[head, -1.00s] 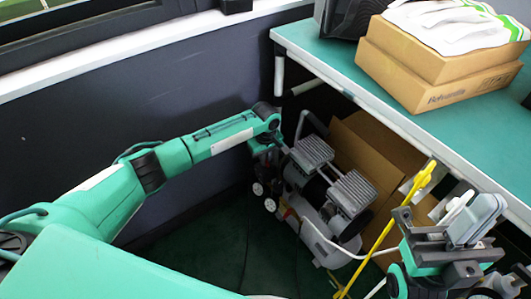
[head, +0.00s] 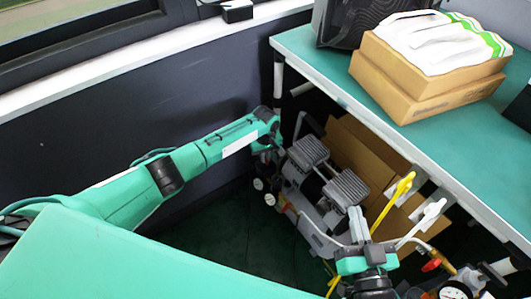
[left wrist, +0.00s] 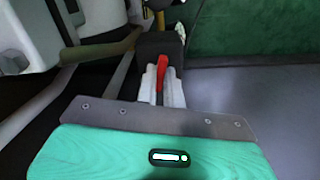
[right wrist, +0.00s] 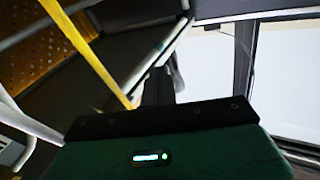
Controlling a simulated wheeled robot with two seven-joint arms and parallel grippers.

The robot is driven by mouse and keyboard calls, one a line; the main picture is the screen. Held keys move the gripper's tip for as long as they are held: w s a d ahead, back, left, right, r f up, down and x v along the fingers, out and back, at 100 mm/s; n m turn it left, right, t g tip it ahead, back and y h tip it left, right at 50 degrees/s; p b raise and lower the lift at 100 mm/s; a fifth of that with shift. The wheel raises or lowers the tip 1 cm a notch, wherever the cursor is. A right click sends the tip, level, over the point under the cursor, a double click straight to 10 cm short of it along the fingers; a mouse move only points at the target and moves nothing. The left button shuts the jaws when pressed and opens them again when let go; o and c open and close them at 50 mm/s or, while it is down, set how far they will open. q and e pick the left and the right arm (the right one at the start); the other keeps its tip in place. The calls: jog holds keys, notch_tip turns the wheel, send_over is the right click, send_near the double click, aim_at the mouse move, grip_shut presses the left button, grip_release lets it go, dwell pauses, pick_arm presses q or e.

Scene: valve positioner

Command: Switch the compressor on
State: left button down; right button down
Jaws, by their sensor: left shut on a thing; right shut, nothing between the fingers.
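The compressor (head: 330,190), with grey finned cylinder heads and a pale tank, stands on the floor under the bench in the head view. My left gripper (head: 266,160) is at its left end, above two round gauges. In the left wrist view, my left gripper (left wrist: 162,85) is shut on a red switch lever (left wrist: 163,72), which sits on a black switch box (left wrist: 160,46). Whether the lever is in its on position I cannot tell. My right gripper (head: 358,232) is shut and empty in front of the compressor's right end; it also shows in the right wrist view (right wrist: 173,85).
The green bench (head: 440,140) carries cardboard boxes (head: 425,85) with white gloves on top. Brass fittings with a red handle (head: 431,265) are at lower right. A brown carton stands behind the compressor.

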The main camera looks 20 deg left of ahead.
pick_arm(q)
jog(key=shift+r+p, duration=0.1)
jog(key=shift+p, duration=0.55)
jog(key=shift+m+p, duration=0.3)
jog(key=shift+p, duration=0.05)
pick_arm(e)
jog(key=s+f+g, duration=0.4)
jog(key=f+g, duration=0.1)
jog(key=f, duration=0.2)
pick_arm(q)
jog(key=shift+p, duration=0.5)
jog(key=shift+m+p, duration=0.5)
jog(key=shift+p, duration=0.05)
jog(key=shift+m+p, duration=0.4)
jog(key=shift+p, duration=0.1)
jog(key=shift+m+p, duration=0.45)
jog(key=shift+m, duration=0.15)
jog(key=shift+m+p, duration=0.35)
jog(key=shift+m, duration=0.65)
jog(key=m, duration=0.3)
jog(key=shift+m, duration=0.3)
jog(key=m, duration=0.3)
jog(key=shift+p, duration=0.4)
jog(key=shift+m, duration=1.4)
pick_arm(e)
jog(key=s+d+r+g+h, duration=0.1)
jog(key=s+d+g+h, duration=0.4)
jog(key=d+g, duration=0.3)
jog(key=shift+d+h, duration=0.3)
jog(key=shift+d, duration=0.9)
